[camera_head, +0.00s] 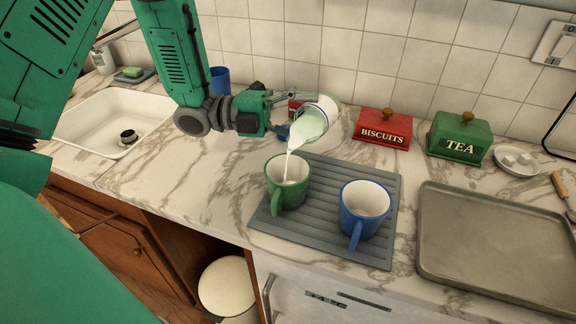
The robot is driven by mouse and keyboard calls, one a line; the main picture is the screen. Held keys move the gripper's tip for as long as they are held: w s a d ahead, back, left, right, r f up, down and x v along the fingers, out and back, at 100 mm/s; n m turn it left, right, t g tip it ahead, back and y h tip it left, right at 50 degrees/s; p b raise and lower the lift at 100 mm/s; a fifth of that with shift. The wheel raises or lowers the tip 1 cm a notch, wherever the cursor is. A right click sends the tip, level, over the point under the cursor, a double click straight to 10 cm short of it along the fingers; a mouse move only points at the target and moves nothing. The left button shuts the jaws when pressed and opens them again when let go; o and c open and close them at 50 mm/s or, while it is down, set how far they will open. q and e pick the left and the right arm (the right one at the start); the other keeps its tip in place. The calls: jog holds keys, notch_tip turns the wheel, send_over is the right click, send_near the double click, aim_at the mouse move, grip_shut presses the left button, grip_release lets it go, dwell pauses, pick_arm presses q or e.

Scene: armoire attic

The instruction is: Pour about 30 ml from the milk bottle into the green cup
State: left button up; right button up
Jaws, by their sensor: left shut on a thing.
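My left gripper (282,130) is shut on the milk bottle (310,124) above the counter. The bottle is tilted, with its mouth low and to the left. A thin white stream of milk (288,163) runs from the mouth down into the green cup (289,187). The green cup stands upright on the grey ribbed mat (322,240), its handle toward me. The milk level inside the green cup is hard to tell. My gripper's fingertips are partly hidden by the bottle. My right gripper does not show.
A blue cup (364,212) stands right of the green cup on the mat. A grey tray (500,244) lies at right. A red biscuits box (383,129) and green tea box (459,138) stand at the back. A sink (97,118) is at left.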

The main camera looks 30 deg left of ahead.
pick_arm(q)
jog(key=shift+w+r, duration=0.15)
jog(key=shift+w, duration=0.5)
dwell(0.8)
jog(key=n+p, duration=0.2)
jog(key=p, duration=0.1)
jog(key=n+g+y+p, duration=0.1)
jog(key=p, duration=0.3)
jog(key=shift+s+r+n, duration=0.15)
jog(key=shift+n, duration=0.25)
jog(key=shift+s+n+y+p, duration=0.1)
jog(key=shift+n+y+p, duration=0.2)
jog(key=shift+p, duration=0.05)
jog(key=shift+s+f, duration=0.1)
jog(key=shift+f, duration=0.15)
jog(key=shift+s+r+n+p, duration=0.15)
jog(key=shift+r+n+p, duration=0.05)
jog(key=shift+n+p, duration=0.25)
dwell(0.5)
